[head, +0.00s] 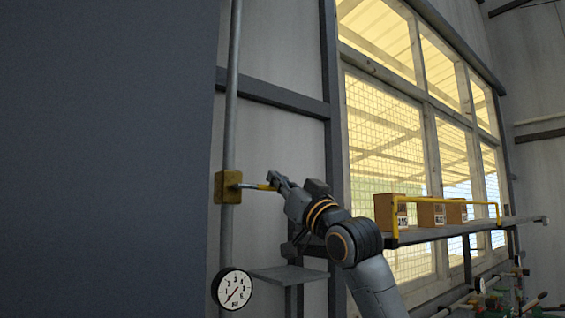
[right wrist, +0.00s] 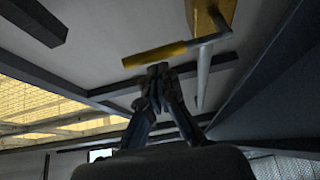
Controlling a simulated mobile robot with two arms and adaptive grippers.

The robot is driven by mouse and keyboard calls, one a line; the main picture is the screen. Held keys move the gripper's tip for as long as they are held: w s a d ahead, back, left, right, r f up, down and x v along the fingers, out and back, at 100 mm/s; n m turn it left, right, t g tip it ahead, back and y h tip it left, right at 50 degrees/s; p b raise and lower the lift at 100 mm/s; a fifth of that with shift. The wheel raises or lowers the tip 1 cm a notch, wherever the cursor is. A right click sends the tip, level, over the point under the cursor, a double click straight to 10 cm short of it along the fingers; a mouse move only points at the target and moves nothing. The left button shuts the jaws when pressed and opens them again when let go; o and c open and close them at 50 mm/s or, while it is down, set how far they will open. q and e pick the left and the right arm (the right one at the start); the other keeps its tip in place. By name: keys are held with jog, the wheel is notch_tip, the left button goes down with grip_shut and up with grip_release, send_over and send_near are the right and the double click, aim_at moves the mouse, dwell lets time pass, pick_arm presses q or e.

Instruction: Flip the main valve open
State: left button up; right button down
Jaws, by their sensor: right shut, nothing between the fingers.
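The main valve is a yellow block (head: 229,187) on a vertical grey pipe (head: 231,110) at the left of the head view. Its yellow lever (head: 259,187) points right, roughly level, towards my right gripper. My right gripper (head: 275,181) is shut and empty, at the lever's free end. In the right wrist view the closed fingertips (right wrist: 157,70) are just by the yellow lever (right wrist: 155,55), and the valve block (right wrist: 213,14) is at the top. I cannot tell if the fingers touch the lever. My left gripper is not in view.
A round pressure gauge (head: 233,289) sits low on the pipe. A small grey ledge (head: 288,274) is right of it. A shelf (head: 440,232) with boxes (head: 432,211) and a yellow rail runs along the window. A dark blue-grey surface (head: 105,150) fills the left.

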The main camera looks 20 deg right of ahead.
jog(key=shift+f, duration=0.3)
jog(key=shift+f, duration=0.1)
